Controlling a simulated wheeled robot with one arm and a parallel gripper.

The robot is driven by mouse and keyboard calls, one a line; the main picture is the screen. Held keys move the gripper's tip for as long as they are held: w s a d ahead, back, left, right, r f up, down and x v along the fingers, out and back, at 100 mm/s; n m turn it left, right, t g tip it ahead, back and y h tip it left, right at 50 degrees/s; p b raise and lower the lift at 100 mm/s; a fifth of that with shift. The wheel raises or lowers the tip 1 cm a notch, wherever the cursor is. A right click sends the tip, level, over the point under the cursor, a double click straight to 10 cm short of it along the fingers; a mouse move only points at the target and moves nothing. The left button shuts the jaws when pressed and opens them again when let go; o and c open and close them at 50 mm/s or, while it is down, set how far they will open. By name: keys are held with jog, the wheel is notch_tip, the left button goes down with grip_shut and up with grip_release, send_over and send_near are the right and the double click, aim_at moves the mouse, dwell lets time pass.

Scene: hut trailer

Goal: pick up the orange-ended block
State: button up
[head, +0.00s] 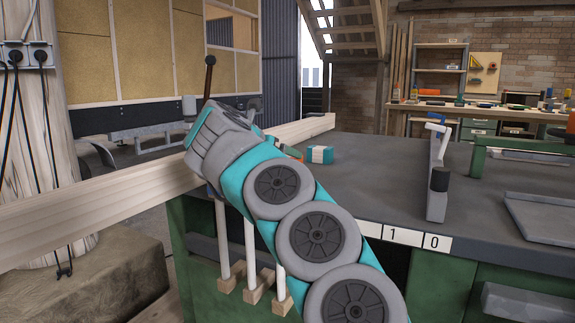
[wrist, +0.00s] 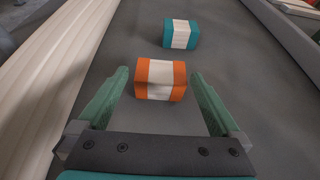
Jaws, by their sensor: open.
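The orange-ended block (wrist: 160,80), with a white middle band, lies on the dark grey table top in the wrist view. My gripper (wrist: 160,85) is open, with its green fingers on either side of the near part of the block and gaps to both. In the head view my arm hides most of this block; only a little orange shows (head: 292,152) beside the arm. My gripper's fingers are mostly hidden behind my arm there.
A teal-ended block (wrist: 181,34) lies just beyond the orange-ended one; it also shows in the head view (head: 319,154). A long pale timber beam (head: 120,192) runs along the left. A grey metal bar (head: 437,172) stands on the table (head: 375,165) to the right.

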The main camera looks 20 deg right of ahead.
jog(key=x, duration=0.4)
jog(key=shift+d+f, duration=0.15)
jog(key=c, duration=1.1)
